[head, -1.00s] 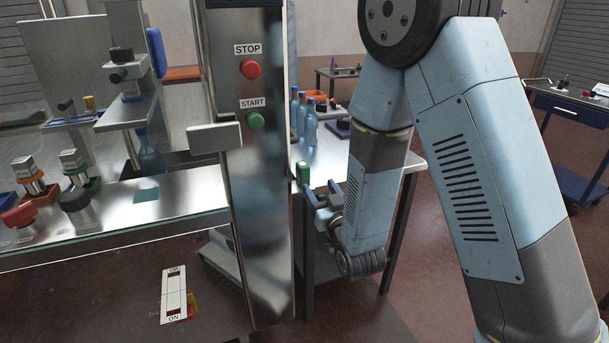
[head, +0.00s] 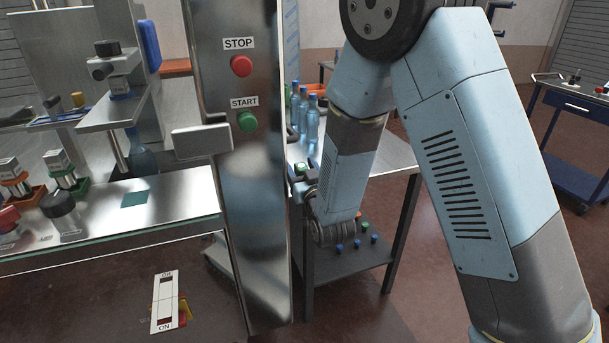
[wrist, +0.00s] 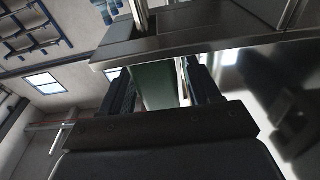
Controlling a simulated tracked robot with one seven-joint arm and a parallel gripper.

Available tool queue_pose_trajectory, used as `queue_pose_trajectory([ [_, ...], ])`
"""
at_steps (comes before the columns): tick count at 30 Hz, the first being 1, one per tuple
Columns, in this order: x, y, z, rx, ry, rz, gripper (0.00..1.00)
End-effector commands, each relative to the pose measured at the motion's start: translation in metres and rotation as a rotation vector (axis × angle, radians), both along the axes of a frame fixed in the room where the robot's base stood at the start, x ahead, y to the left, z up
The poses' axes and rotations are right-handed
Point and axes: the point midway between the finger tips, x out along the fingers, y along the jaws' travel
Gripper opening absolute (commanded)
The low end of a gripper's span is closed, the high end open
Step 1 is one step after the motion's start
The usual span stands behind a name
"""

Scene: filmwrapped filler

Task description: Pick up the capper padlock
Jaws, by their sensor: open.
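A small green object (head: 300,169) stands at the near left corner of the steel table beside the STOP/START column in the head view. It may be the padlock, but its shape is too small to tell and partly hidden. My gripper (head: 304,189) is right at it, mostly hidden behind my wrist in the head view. In the wrist view my gripper (wrist: 162,82) is open, with a dark finger on each side of a green surface (wrist: 155,84). Contact with the fingers cannot be made out.
The steel column (head: 240,200) stands just left of my gripper. Blue bottles (head: 311,118) stand on the steel table (head: 385,150) behind. A lower shelf (head: 350,262) holds several small caps. A metal edge (wrist: 210,42) crosses close above the fingers in the wrist view.

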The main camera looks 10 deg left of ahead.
Motion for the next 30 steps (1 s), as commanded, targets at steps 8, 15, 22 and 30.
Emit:
queue_pose_trajectory([
  [8, 0.0056, 0.0020, 0.0014, -0.001, 0.001, -0.006, 0.62],
  [15, 0.0082, -0.0020, 0.0015, -0.001, 0.001, -0.013, 0.43],
  [22, 0.0088, -0.0031, 0.0016, 0.000, 0.001, -0.014, 0.21],
  [30, 0.0091, -0.0034, 0.0018, 0.000, 0.000, -0.015, 0.00],
])
